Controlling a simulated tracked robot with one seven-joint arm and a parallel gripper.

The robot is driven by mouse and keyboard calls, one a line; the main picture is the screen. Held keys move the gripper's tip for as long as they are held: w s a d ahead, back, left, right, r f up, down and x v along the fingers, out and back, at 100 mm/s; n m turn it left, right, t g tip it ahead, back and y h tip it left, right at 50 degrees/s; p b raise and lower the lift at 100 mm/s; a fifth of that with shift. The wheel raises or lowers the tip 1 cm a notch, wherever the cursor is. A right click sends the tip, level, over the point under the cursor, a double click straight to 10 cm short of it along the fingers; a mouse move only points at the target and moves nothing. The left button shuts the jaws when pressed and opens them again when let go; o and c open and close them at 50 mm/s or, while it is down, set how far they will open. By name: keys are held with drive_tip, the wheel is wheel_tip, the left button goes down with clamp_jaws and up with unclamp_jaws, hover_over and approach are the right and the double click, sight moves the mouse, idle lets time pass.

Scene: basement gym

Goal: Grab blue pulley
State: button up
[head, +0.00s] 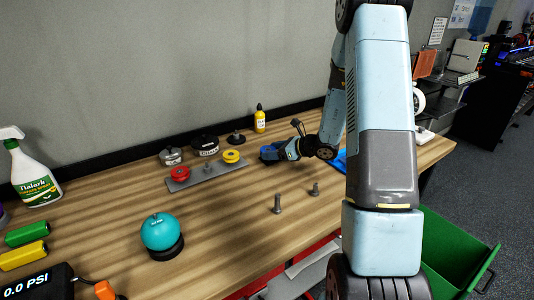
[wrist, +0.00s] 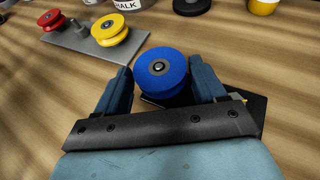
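The blue pulley (wrist: 160,70) shows in the wrist view between the two fingertips of my gripper (wrist: 160,80), with its round face and central metal hub upward. My gripper is open around it. A narrow gap shows between the left finger and the pulley; the right finger is very close to it or touching. In the head view, the blue pulley (head: 266,151) is at the tip of my gripper (head: 276,151) over the wooden table. The pulley's underside is hidden, with something dark beneath it.
A grey plate (head: 205,177) holds a red pulley (head: 180,173) and a yellow pulley (head: 231,156) left of my gripper. Two bolts (head: 277,204) (head: 315,189) stand nearer the front. A yellow bottle (head: 260,119) stands behind. A teal ball (head: 161,232) sits front left.

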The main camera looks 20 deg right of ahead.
drive_tip(key=c, duration=0.8)
drive_tip(key=shift+r, duration=0.1)
